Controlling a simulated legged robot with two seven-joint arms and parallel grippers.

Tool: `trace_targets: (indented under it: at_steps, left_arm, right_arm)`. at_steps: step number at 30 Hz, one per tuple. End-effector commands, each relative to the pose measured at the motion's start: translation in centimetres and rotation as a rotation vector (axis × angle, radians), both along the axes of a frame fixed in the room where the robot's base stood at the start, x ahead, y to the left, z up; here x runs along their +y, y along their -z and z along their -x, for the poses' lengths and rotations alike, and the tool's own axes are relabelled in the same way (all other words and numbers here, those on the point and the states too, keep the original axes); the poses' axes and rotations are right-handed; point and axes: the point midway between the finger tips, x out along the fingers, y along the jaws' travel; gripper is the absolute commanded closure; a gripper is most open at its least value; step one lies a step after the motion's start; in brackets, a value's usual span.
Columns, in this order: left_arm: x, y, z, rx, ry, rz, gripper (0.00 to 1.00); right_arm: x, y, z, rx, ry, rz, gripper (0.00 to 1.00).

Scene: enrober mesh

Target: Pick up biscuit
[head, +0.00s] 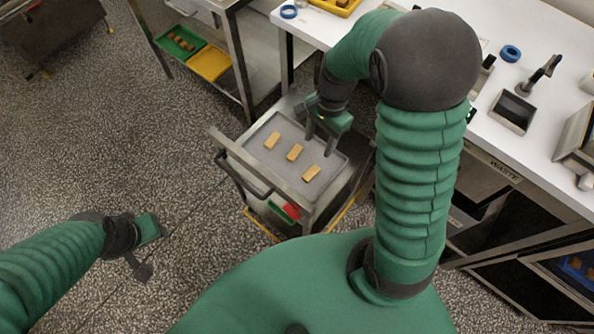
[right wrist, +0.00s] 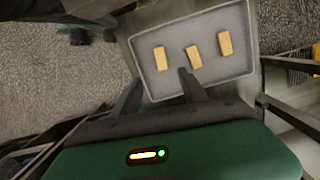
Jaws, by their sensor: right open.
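Three biscuits lie apart in a row on a grey tray (head: 262,182) on top of a small cart: a left one (head: 271,140), a middle one (head: 294,152) and a right one (head: 311,173). They also show in the right wrist view, at the left (right wrist: 161,58), the middle (right wrist: 193,57) and the right (right wrist: 225,43). My right gripper (head: 320,142) is open and empty at the tray's far right side, close to the biscuits. Its two dark fingers (right wrist: 160,88) point toward the tray. My left gripper (head: 146,262) is over the floor, left of the cart; its jaw state is unclear.
The cart has a handle (head: 240,168) on its left side. A white worktable (head: 470,140) stands right of the cart, with a blue tape roll (head: 510,53) and a square metal container (head: 513,111). A shelf at the back left holds green and yellow trays (head: 209,63).

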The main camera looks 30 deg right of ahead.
Motion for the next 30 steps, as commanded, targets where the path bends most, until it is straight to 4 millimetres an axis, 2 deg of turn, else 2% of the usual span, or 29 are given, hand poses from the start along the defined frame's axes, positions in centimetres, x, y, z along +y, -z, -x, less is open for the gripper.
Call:
trace_targets:
  at_steps: [1, 3, 9, 17, 24, 30]
  left_arm:
    - [0.0, 0.7, 0.0, 0.0, 0.0, 0.0, 0.64]
    - [0.0, 1.4, 0.0, 0.0, 0.001, 0.0, 0.64]
    - [0.0, 2.9, 0.0, 0.0, 0.0, 0.0, 0.64]
    - [0.0, 3.8, 0.0, 0.0, 0.0, 0.0, 0.64]
    - [0.0, 5.6, 0.0, 0.0, 0.0, 0.0, 0.64]
    - [0.0, 5.4, 0.0, 0.0, 0.0, 0.0, 0.64]
  right_arm:
    - [0.2, 1.7, 0.2, 0.007, -0.001, -0.001, 0.49]
    - [0.5, 3.6, 0.2, 0.007, -0.001, -0.001, 0.49]
    - [1.2, 8.5, 0.3, 0.007, -0.003, -0.001, 0.49]
    - [1.4, 11.1, 0.3, 0.003, -0.006, 0.0, 0.49]
    - [1.6, 15.3, 0.1, 0.003, -0.005, 0.001, 0.49]
    - [1.7, 15.3, 0.2, 0.002, -0.005, 0.002, 0.49]
